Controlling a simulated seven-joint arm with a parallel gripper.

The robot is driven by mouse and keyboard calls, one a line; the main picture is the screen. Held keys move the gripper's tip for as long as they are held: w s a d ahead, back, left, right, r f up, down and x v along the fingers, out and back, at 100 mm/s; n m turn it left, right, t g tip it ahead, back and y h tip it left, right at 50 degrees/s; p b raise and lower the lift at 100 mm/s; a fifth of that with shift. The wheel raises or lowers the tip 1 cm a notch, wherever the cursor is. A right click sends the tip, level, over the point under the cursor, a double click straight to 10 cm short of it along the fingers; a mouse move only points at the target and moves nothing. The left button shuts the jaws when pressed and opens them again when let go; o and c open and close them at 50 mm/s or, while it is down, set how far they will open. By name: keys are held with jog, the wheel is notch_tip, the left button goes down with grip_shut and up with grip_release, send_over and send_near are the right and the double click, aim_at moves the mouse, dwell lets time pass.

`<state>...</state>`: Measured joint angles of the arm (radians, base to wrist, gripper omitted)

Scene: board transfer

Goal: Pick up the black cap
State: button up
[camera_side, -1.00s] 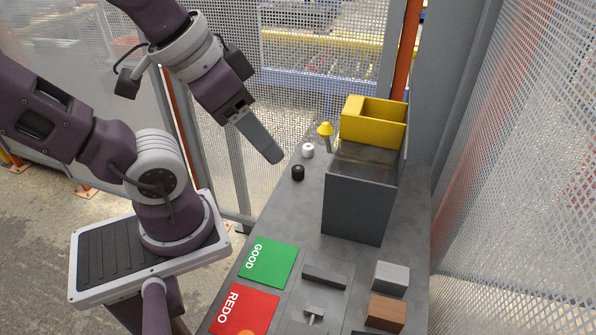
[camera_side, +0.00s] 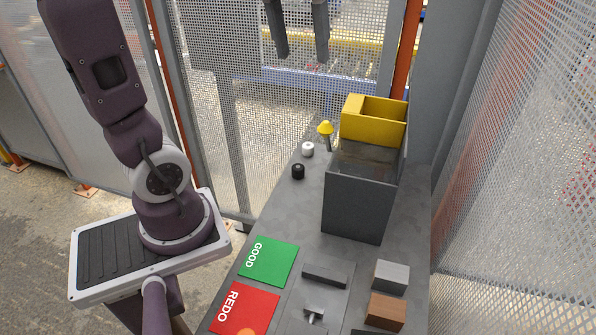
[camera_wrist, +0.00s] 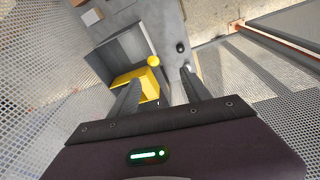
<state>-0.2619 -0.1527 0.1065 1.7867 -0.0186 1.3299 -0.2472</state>
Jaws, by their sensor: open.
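The black cap (camera_side: 298,171) stands on the grey table near its left edge, just in front of the white cap (camera_side: 307,149). In the wrist view the black cap (camera_wrist: 180,47) lies beyond the fingertips. My gripper (camera_side: 300,57) is open and empty, high above the far end of the table, with both fingers pointing down in the side view. In the wrist view my gripper (camera_wrist: 160,82) shows its two fingers spread apart, with nothing between the tips. Nothing covers the black cap.
Right of the caps stand a yellow mushroom-shaped piece (camera_side: 326,131), a grey bin (camera_side: 355,205) and a yellow bin (camera_side: 375,138). Green GOOD (camera_side: 275,262) and red REDO (camera_side: 250,302) pads lie nearer, beside grey (camera_side: 391,276) and brown (camera_side: 386,311) blocks. Mesh fencing surrounds the table.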

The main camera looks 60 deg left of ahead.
aim_at(298, 166)
jog(key=w+a+f+n+g, duration=0.25)
jog(key=w+a+n, duration=0.2)
jog(key=a, duration=0.45)
jog(key=shift+t, duration=0.25)
notch_tip(298, 166, down, 31)
jog(key=shift+s+a+r, duration=0.15)
jog(key=shift+r, duration=0.05)
grip_shut()
